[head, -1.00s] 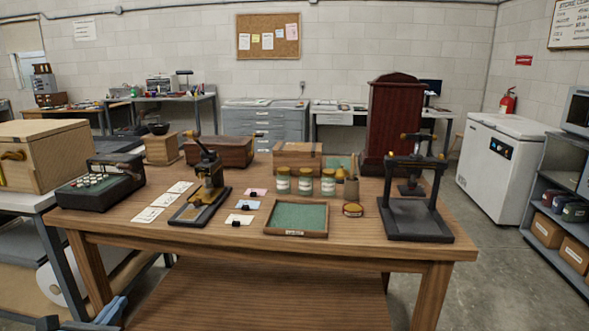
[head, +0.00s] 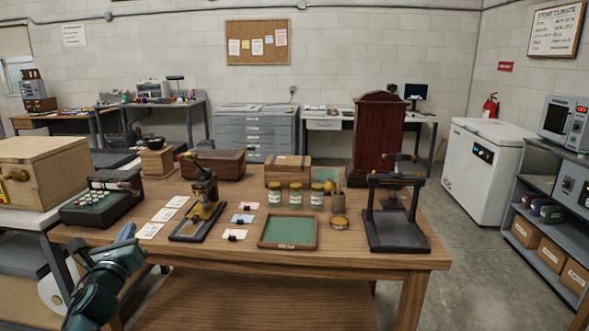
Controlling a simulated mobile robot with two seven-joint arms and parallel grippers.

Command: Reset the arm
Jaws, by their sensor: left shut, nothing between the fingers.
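My left gripper (head: 127,233) shows at the lower left in the head view, at the end of my dark teal arm. Its bluish fingers are shut with nothing between them. It appears in front of the left front edge of the wooden table (head: 330,262), below the white cards (head: 150,230); its exact gap to the table is hard to tell. My right gripper is out of view.
The table carries a typewriter-like machine (head: 100,205), two presses (head: 203,205) (head: 396,215), a green-lined tray (head: 288,231), several jars (head: 296,196) and a dark red cabinet (head: 377,140). A wooden box (head: 45,172) stands left. Grey floor (head: 470,270) is clear on the right.

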